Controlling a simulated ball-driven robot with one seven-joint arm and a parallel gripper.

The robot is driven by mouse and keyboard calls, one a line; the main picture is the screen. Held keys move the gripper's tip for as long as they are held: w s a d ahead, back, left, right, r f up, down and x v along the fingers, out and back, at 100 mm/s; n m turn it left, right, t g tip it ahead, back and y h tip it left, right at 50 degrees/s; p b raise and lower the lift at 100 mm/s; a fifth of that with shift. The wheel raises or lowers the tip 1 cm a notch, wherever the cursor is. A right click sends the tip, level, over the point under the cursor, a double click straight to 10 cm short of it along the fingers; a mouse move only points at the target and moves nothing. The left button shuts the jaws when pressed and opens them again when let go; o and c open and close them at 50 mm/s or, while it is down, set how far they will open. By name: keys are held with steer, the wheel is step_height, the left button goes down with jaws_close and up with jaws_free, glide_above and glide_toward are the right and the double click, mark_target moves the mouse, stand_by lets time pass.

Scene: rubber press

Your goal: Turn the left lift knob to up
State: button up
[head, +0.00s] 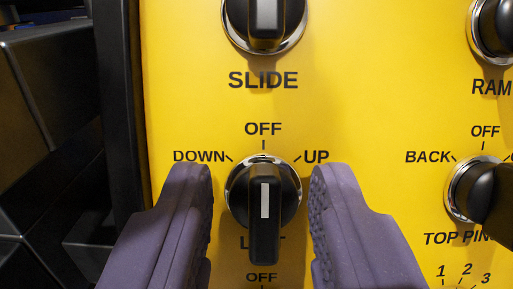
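The lift knob (263,215) is black with a silver ring and a white line on its raised grip. It sits on a yellow panel (380,100), with DOWN at its left, OFF above it and UP at its right. Its grip stands upright in the picture, in line with the OFF mark. The grip partly hides the label below, of which the L and T show. My gripper (262,205) is open, with one purple finger on each side of the knob. A gap shows between each finger and the grip.
The SLIDE knob (265,22) is above. The BACK/OFF knob (474,190) is at the right, with a numbered scale below it. Another knob (494,28) is at the upper right. Dark machine parts (50,130) stand left of the panel edge.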

steer(key=shift+w, duration=0.3)
steer(key=shift+c, duration=0.2)
jaws_close()
steer(key=shift+m, duration=0.4)
steer(key=m+h+p, duration=0.1)
steer(key=m+h, duration=0.1)
steer(key=m, duration=0.2)
steer(key=shift+d+r+p, duration=0.1)
steer(key=shift+p, duration=0.25)
steer(key=m+h+p, duration=0.1)
steer(key=m, duration=0.2)
steer(key=m+g+h+p, duration=0.1)
steer(key=m, duration=0.2)
steer(key=shift+d+g, duration=0.1)
steer(key=shift+g, duration=0.2)
steer(key=shift+f+m, duration=0.2)
steer(key=shift+m, duration=0.1)
